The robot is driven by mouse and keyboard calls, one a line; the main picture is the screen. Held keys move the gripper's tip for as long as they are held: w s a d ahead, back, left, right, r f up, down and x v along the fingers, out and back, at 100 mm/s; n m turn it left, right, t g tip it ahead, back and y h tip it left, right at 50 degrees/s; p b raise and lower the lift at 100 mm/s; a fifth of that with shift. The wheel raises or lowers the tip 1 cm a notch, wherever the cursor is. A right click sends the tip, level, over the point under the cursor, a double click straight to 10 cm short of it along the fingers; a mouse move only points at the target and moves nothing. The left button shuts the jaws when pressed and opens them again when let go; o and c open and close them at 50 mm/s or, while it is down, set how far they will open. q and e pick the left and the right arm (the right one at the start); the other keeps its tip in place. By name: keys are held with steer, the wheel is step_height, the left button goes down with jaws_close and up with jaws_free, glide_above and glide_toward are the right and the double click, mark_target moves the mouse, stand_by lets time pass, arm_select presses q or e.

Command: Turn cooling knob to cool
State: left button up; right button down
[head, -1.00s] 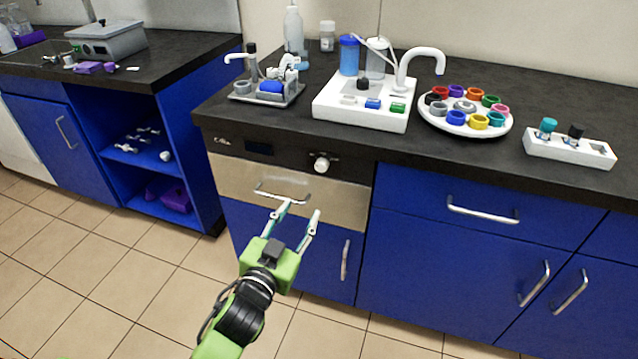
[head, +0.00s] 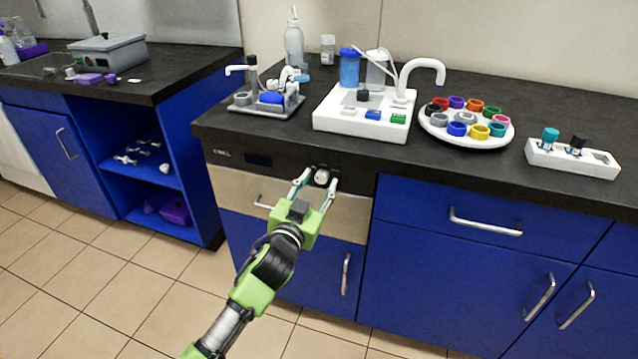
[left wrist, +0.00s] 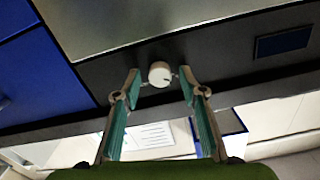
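The cooling knob (head: 321,177) is a small white round knob on the dark front panel (head: 230,156) under the worktop edge. It also shows in the left wrist view (left wrist: 160,74), where a pale mark lies on its rim. My left gripper (head: 319,181) is open, with one fingertip on each side of the knob. In the left wrist view the fingertips (left wrist: 158,80) sit close to the knob's sides with narrow gaps, so I cannot be sure of any contact. Lettering around the knob is too small to read. My right gripper is out of view.
A metal drawer front with a bar handle (head: 264,202) lies just below the panel, behind my left gripper. A small dark display (head: 258,160) is left of the knob. Above, the worktop carries a white bioreactor base (head: 330,122) and a round tray of coloured rings (head: 440,133).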

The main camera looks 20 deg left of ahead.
arm_select(q)
steer(key=shift+w, duration=0.4)
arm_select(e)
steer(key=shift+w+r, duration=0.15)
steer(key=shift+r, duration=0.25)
arm_select(q)
steer(key=shift+c, duration=0.3)
jaws_close()
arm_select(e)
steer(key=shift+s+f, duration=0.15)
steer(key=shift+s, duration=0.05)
